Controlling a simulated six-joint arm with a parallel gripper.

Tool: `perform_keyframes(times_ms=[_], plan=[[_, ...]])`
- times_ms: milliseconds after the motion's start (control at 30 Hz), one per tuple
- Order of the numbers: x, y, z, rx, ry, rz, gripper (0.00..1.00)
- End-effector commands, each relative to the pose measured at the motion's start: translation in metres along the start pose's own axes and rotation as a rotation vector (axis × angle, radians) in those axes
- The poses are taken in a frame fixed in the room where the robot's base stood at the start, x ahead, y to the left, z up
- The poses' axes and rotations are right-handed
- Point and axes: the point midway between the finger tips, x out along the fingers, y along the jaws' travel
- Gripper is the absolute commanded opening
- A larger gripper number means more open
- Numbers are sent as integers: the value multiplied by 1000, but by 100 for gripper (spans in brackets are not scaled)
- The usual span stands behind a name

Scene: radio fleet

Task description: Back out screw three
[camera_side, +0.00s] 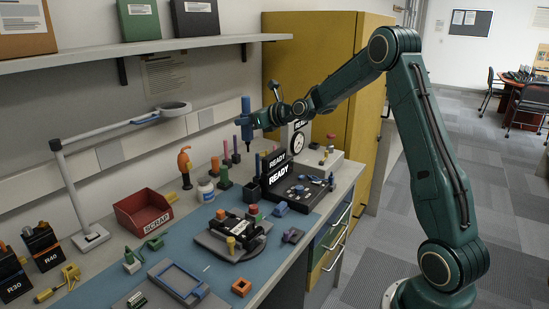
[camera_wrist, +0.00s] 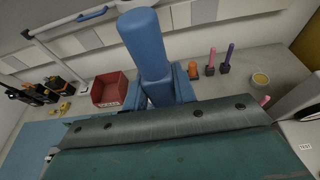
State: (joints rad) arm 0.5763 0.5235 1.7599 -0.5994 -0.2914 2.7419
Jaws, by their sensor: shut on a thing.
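My gripper (camera_side: 250,120) is shut on a blue screwdriver (camera_side: 246,104), held upright with its tip down, in the air above the back of the bench. In the wrist view the screwdriver's thick blue handle (camera_wrist: 145,42) stands between the blue jaws (camera_wrist: 158,92). A dark radio unit (camera_side: 238,229) lies on a round grey fixture (camera_side: 211,245) on the blue mat, with coloured posts around it. My gripper is well above and behind it. Screw three cannot be made out at this size.
A red SCRAP bin (camera_side: 143,211), an orange tool (camera_side: 185,166) in a stand and a white jar (camera_side: 206,190) stand left of the fixture. A black station with READY displays (camera_side: 279,177) and a parts tray stands right. A lamp arm (camera_side: 115,137) reaches over the bench.

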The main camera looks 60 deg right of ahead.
Motion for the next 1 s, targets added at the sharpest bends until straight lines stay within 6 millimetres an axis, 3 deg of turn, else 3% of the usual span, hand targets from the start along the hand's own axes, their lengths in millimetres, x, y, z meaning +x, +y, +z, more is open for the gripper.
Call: perform_keyframes(times_ms=[267,600,800,1000], plan=[[-2,53,-33,-43,16,125,0],[-22,132,-74,-94,5,302,0],[-30,152,-82,-105,-5,346,0],[-31,155,-83,-106,-8,351,0]])
